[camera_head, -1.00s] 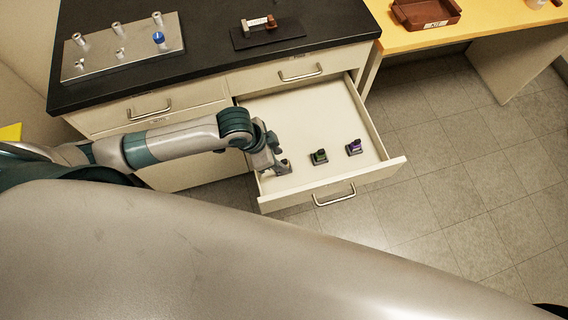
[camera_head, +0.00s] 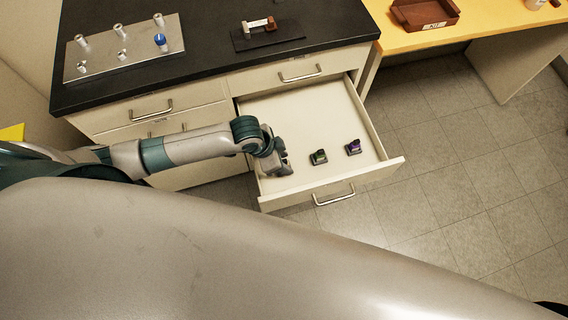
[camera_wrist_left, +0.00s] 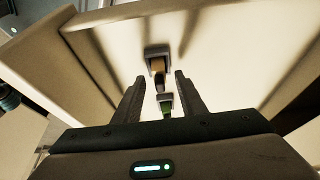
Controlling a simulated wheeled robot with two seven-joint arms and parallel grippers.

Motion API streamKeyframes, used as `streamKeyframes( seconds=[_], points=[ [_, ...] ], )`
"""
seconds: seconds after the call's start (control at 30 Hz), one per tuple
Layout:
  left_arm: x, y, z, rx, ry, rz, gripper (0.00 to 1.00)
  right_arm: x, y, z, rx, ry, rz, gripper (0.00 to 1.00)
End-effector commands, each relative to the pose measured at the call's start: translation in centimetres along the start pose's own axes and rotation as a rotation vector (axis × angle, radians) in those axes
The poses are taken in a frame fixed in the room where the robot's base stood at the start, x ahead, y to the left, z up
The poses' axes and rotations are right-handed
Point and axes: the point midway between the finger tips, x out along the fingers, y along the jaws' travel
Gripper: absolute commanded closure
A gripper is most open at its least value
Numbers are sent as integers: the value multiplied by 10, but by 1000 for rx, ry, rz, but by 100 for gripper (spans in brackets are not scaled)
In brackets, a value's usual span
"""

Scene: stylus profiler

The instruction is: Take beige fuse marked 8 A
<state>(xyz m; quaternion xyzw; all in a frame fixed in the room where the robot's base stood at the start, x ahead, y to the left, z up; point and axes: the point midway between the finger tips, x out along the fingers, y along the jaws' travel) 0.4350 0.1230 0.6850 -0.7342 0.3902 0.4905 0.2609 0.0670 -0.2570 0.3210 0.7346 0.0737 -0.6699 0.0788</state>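My left gripper (camera_head: 278,163) is over the near left corner of the open drawer (camera_head: 300,110). In the left wrist view its two fingers (camera_wrist_left: 160,80) are apart, with nothing clamped between them. A brownish-beige fuse (camera_wrist_left: 158,66) in a grey holder shows just beyond and between the fingertips. Its marking cannot be read. In the head view the gripper largely hides this fuse. A green fuse (camera_head: 319,156) stands in a dark holder to the right; it also shows in the left wrist view (camera_wrist_left: 166,108). My right gripper is not in view.
A purple-topped fuse (camera_head: 353,146) stands further right in the drawer. The drawer front with its handle (camera_head: 334,195) is close to the gripper. The black counter (camera_head: 200,75) above holds a metal plate (camera_head: 125,58) with several posts. The back of the drawer is empty.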

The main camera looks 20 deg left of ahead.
Motion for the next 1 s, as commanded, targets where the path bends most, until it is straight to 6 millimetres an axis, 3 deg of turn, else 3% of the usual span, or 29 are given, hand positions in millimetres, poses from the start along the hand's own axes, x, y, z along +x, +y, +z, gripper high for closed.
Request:
streamKeyframes(
  seconds=[0.03,0.2,0.67,1.0],
  points=[
    [0,0,0,0,0,0,65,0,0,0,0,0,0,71],
    [0,0,0,0,0,0,100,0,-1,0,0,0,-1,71],
    [-7,-1,-3,0,2,-1,100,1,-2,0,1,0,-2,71],
    [-52,-1,-23,2,4,-1,100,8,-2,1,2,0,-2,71]
  ],
)
